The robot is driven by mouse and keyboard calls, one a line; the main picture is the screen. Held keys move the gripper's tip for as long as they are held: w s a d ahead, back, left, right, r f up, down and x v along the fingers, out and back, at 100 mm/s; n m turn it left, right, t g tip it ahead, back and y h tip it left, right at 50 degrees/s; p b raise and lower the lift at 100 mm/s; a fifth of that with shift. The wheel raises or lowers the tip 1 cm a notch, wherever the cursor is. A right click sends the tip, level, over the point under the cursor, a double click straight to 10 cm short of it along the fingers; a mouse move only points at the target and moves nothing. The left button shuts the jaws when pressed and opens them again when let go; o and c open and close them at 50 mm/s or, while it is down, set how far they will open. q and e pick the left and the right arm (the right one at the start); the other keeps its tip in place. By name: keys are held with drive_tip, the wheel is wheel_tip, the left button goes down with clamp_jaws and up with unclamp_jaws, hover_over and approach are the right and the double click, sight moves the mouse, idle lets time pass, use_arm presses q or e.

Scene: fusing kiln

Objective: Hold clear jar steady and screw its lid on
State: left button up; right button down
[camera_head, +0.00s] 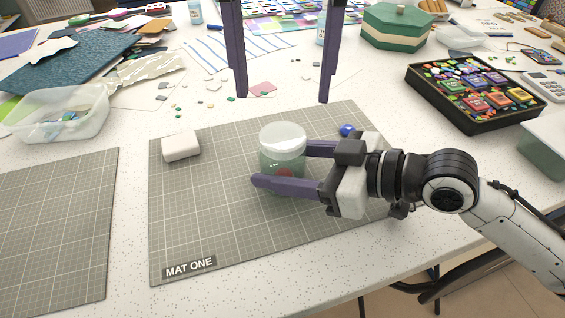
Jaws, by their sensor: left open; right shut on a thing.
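The clear jar (270,163) stands upright on the grey mat marked MAT ONE, with something reddish showing low inside it. A whitish lid (283,137) sits on top of the jar; I cannot tell how tightly it is seated. My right gripper (280,166) comes in from the right and is shut on the jar's body, one finger in front and the other behind, partly hidden. My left gripper (281,97) is open and empty above and beyond the jar, its two fingers pointing down on either side of the lid's line.
The mat (220,225) also holds a white rounded block (181,146) and a small blue object (347,130). A black tray of colourful pieces (425,88) is at the right, a clear tub (60,115) at the left. The mat's front is clear.

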sight(283, 136)
use_arm(q)
drive_tip(key=shift+n, duration=0.3)
drive_tip(key=shift+f, duration=4)
drive_tip(key=c, duration=1.1)
drive_tip(key=m, duration=0.6)
drive_tip(key=shift+c, duration=0.2)
drive_tip(key=shift+o, duration=0.2)
drive_tip(key=m, duration=0.6)
drive_tip(key=shift+m, duration=0.3)
drive_tip(key=m, duration=0.4)
drive_tip(key=shift+m, duration=0.3)
drive_tip(key=m, duration=0.6)
